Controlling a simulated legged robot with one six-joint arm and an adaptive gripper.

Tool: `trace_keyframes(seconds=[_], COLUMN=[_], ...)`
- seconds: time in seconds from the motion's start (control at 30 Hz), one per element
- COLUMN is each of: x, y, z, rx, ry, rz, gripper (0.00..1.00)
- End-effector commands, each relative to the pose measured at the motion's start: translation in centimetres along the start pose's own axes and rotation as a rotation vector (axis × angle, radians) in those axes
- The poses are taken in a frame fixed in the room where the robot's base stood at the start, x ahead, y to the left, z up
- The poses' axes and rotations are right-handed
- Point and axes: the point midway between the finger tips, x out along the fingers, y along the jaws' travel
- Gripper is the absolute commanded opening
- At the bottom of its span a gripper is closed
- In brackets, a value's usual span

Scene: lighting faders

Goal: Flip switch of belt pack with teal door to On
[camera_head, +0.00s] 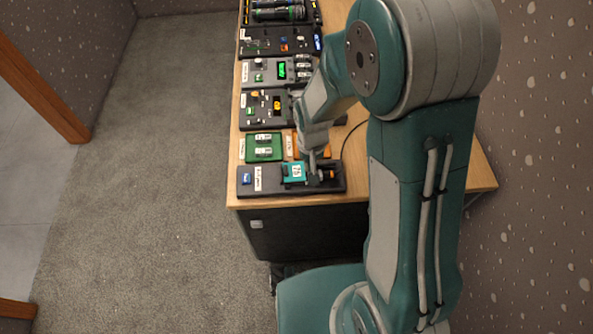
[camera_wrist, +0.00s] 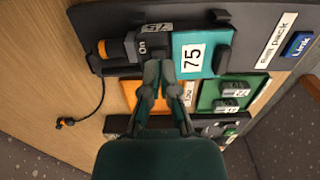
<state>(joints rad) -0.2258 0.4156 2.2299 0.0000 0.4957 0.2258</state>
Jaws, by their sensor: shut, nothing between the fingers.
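The belt pack (camera_wrist: 112,55) lies on its dark base plate, with a teal door (camera_wrist: 214,46) marked 75. In the wrist view an "On" label shows on its dark body beside the door, and an orange-banded knob or plug sits at its left end. The teal door also shows in the head view (camera_head: 294,172). My gripper (camera_wrist: 159,64) is shut and empty, its fingertips at the near edge of the belt pack by the door's left side. I cannot tell whether they touch it. The switch itself is not clearly seen; the fingers may hide it.
A green panel (camera_wrist: 239,94) and an orange panel (camera_wrist: 131,94) lie beside the belt pack plate. Dark and grey device panels (camera_head: 262,108) run along the wooden table (camera_head: 233,190). A black cable (camera_wrist: 101,94) curls on the wood. Open carpet (camera_head: 150,170) lies left of the table.

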Motion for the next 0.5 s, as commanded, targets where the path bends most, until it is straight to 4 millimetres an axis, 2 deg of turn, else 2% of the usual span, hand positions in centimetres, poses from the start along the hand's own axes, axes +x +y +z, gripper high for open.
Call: trace_keyframes(seconds=[0.5], x=[0.69], y=[0.01], z=[0.04], rx=[0.000], ry=[-0.001], rz=[0.000], gripper=[0.00])
